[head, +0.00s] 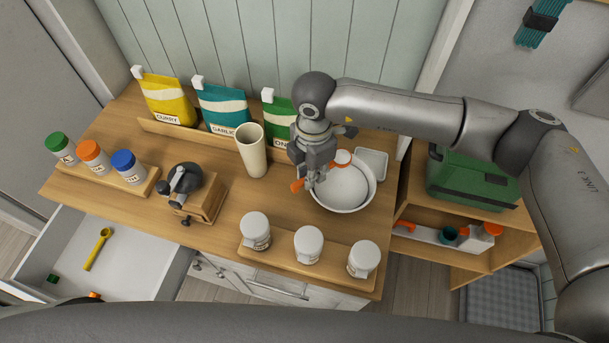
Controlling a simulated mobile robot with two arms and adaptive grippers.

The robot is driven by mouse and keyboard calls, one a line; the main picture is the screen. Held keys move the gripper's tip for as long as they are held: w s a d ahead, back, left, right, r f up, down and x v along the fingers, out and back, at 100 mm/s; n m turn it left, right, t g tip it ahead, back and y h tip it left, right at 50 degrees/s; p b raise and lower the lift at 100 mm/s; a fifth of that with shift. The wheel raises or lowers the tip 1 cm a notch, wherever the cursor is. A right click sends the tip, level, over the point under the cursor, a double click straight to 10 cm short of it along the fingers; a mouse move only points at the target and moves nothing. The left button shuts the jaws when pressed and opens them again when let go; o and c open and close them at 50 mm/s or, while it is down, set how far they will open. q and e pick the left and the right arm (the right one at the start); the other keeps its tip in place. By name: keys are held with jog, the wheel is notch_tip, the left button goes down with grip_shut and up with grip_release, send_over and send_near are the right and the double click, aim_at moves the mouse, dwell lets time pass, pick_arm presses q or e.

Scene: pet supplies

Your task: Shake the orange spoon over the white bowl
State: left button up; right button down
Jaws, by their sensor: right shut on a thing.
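The white bowl (362,203) stands on the wooden counter, right of the middle. My right gripper (309,184) points down at the bowl's left rim and is shut on the orange spoon (297,186). An orange end of the spoon sticks out to the left of the fingers. The gripper hides the middle of the spoon. A small round white piece with an orange edge (341,157) shows over the far part of the bowl; I cannot tell if it belongs to the spoon. My left gripper is not in view.
A white square dish (372,164) sits right of the bowl. A beige cup (251,152) and bags stand behind and left. White-lidded jars (308,244) stand on a board in front. A grinder (184,186) is at left, beside an open drawer (128,262).

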jog(key=shift+w+d, duration=0.25)
jog(key=shift+d, duration=0.45)
jog(key=shift+a, duration=0.4)
jog(key=shift+d, duration=0.45)
dwell(0.4)
